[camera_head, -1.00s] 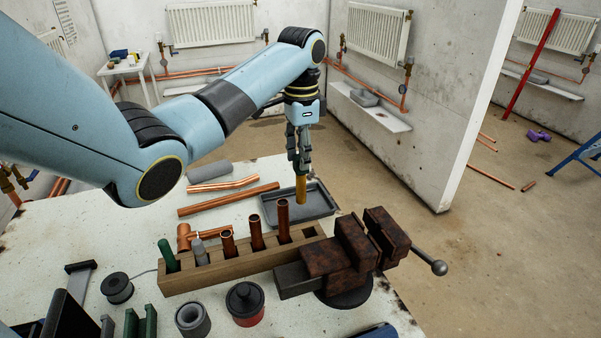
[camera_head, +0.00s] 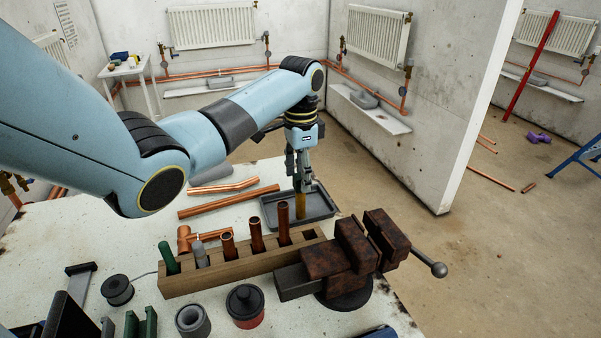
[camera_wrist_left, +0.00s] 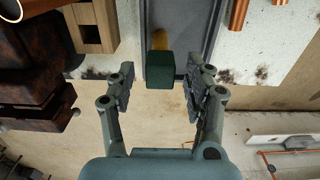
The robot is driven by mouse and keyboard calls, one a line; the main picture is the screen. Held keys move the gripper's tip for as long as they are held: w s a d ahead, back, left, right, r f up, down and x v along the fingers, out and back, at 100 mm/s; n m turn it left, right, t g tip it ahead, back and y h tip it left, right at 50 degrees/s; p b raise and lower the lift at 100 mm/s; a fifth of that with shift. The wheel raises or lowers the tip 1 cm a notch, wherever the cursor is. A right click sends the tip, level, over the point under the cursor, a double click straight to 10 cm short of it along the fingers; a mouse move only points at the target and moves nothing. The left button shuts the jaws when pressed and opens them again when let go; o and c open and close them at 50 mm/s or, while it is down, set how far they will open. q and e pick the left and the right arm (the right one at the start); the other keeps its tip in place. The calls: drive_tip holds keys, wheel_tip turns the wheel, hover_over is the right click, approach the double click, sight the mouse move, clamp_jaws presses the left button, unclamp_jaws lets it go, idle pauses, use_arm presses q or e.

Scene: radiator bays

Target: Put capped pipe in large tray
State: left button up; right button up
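The capped pipe is a yellow piece (camera_head: 300,204) standing roughly upright over the large tray; whether it touches the floor of the tray is hard to tell. Its dark green cap shows in the left wrist view (camera_wrist_left: 160,72), with yellow beyond it. The large tray (camera_head: 331,203) is dark grey and shallow, at the back right of the table. My left gripper (camera_head: 299,172) points down over the tray. In the wrist view its fingers (camera_wrist_left: 160,88) stand apart on both sides of the cap, with gaps. My right gripper is not in view.
A wooden holder block (camera_head: 215,273) with several upright pipes stands in front of the tray. A rusty vise (camera_head: 340,255) is at its right. Loose copper pipes (camera_head: 228,200) lie left of the tray. A wall shelf (camera_head: 375,115) holds a smaller grey tray (camera_head: 364,99).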

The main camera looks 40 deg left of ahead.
use_arm(q)
wheel_tip(320, 180, up, 12)
drive_tip(key=shift+r+p, duration=0.2)
drive_tip(key=shift+p, duration=0.1)
idle(0.8)
